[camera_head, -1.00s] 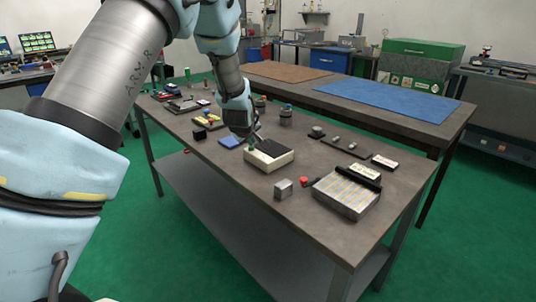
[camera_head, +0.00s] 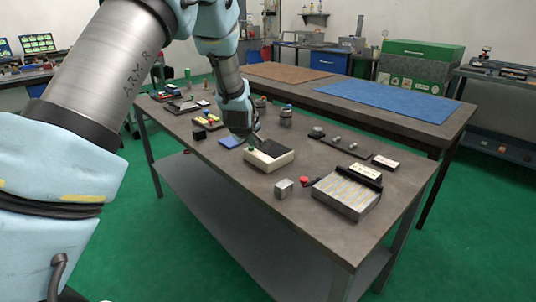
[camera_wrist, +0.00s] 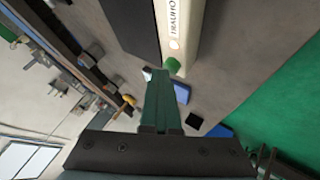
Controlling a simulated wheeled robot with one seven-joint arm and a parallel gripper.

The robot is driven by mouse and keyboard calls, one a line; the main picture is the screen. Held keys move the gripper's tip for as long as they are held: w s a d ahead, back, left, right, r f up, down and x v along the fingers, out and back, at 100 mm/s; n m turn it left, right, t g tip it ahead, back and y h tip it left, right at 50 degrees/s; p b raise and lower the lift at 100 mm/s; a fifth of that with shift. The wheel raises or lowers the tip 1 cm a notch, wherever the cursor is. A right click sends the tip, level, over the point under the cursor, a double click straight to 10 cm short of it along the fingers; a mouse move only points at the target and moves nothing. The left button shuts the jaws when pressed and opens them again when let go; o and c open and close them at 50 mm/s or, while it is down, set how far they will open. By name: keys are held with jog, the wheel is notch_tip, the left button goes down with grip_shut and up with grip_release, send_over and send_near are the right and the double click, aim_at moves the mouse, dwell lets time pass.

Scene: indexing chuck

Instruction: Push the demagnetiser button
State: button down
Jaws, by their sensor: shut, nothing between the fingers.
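The demagnetiser is a cream box with a dark top (camera_head: 268,156), on the table in the head view. In the wrist view its cream side, with printed lettering, (camera_wrist: 184,28) runs up from the middle. A green button (camera_wrist: 172,65) sits at its near end; it also shows small in the head view (camera_head: 251,149). My gripper (camera_wrist: 158,74) is shut and empty, its dark green fingers pointing toward the box end. The fingertips appear just left of the button in the wrist view. Whether they touch it I cannot tell.
A blue block (camera_head: 230,142) lies left of the box. The table's front edge is close to the box.

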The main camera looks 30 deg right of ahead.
jog(key=shift+s, duration=0.15)
notch_tip(320, 180, up, 6)
jog(key=p, duration=0.3)
dwell(0.4)
dwell(0.4)
jog(key=s+a+r+m+g+y, duration=0.1)
jog(key=a+y, duration=0.1)
jog(key=a, duration=1)
jog(key=s+a+r+g+y, duration=0.1)
jog(key=a+r, duration=0.1)
jog(key=a, duration=1.1)
jog(key=s+a+m+g+y, duration=0.1)
jog(key=s+a+g+y, duration=0.1)
jog(key=s+a, duration=1.4)
jog(key=a+g, duration=0.1)
jog(key=a, duration=0.2)
jog(key=shift+s+a+m+g, duration=0.15)
jog(key=shift+m+g, duration=0.25)
